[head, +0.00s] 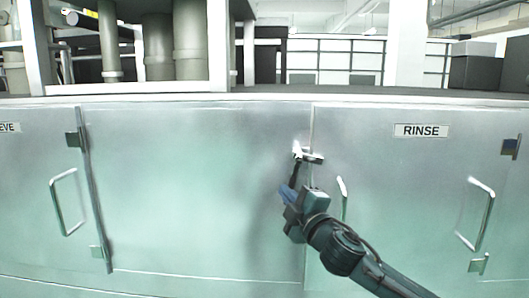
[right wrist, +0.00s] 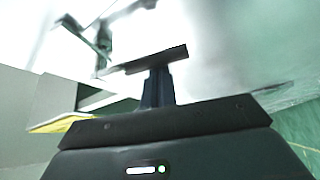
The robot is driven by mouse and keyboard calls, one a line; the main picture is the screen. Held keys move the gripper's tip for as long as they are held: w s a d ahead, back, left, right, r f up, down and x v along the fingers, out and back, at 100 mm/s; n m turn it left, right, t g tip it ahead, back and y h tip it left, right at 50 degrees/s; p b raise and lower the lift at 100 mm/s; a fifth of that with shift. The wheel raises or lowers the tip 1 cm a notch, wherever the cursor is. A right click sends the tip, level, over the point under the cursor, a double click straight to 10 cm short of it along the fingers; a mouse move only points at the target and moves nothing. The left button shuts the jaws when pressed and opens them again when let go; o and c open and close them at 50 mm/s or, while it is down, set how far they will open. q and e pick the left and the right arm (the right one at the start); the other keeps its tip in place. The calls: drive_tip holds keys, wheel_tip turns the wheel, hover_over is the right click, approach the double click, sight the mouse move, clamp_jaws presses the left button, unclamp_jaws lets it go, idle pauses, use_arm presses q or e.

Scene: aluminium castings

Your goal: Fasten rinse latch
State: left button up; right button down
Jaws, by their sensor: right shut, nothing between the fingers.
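The rinse latch (head: 309,156) is a small metal latch at the upper part of the seam between the wide plain panel and the door labelled RINSE (head: 421,131). My right gripper (head: 295,174) is shut and empty, pointing up at the latch from just below its left end. I cannot tell whether it touches the latch. The latch's exact position is hard to read. My left gripper is not in view.
The RINSE door has a handle (head: 487,215) at right; another handle (head: 342,197) is partly behind my right arm. A dark fitting (head: 511,147) sits at the far right. At left are another handle (head: 56,205) and a dark fitting (head: 74,139). The wide panel is clear.

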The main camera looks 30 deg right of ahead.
drive_tip(key=shift+s+d+f, duration=0.1)
drive_tip(key=shift+s+d, duration=0.25)
drive_tip(key=shift+d, duration=0.35)
idle(0.3)
